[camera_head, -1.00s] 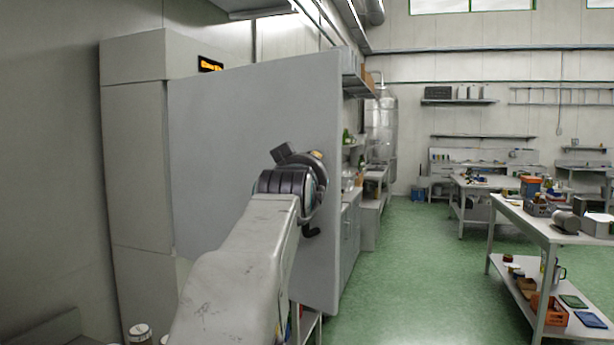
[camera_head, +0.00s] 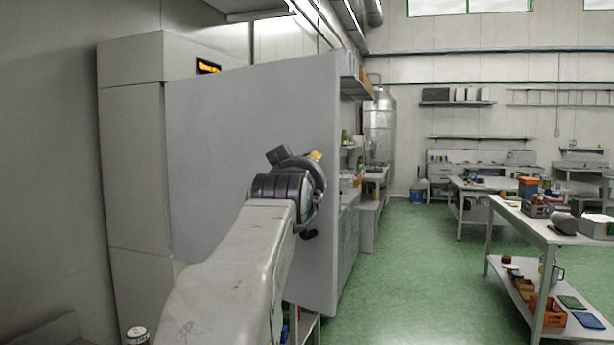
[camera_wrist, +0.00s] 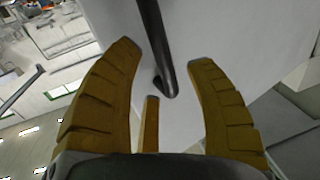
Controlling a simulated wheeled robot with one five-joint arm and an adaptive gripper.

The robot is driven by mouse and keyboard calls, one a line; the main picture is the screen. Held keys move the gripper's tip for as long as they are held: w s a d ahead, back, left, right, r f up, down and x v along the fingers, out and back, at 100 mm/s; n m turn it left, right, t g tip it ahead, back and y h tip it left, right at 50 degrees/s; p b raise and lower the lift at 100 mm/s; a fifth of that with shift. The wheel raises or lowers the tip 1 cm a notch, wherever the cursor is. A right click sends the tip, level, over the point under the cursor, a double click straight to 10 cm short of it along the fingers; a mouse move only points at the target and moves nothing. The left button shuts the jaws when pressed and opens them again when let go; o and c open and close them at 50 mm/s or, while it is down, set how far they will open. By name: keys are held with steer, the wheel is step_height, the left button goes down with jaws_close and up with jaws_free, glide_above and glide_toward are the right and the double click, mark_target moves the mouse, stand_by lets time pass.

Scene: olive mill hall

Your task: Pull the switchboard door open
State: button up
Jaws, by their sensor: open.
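The switchboard door (camera_head: 235,130) is a large flat grey panel, standing swung out from the tall grey cabinet (camera_head: 135,150) on the left. It also fills the upper middle of the wrist view (camera_wrist: 235,40). Its handle (camera_wrist: 155,40) is a dark bent bar in the wrist view. My gripper (camera_wrist: 167,62) is open, with its ribbed yellow fingers on either side of the handle's lower end, apart from it. In the head view my gripper (camera_head: 312,170) is in front of the door near its right edge, largely hidden by my own wrist.
A workbench with boxes (camera_head: 550,228) stands at the right. A counter (camera_head: 350,230) runs behind the door's free edge. The green floor (camera_head: 420,280) between them is clear. A small jar (camera_head: 137,336) stands at the lower left.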

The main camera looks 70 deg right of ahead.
steer(key=s+a, duration=0.2)
steer(key=a, duration=0.8)
stand_by(0.6)
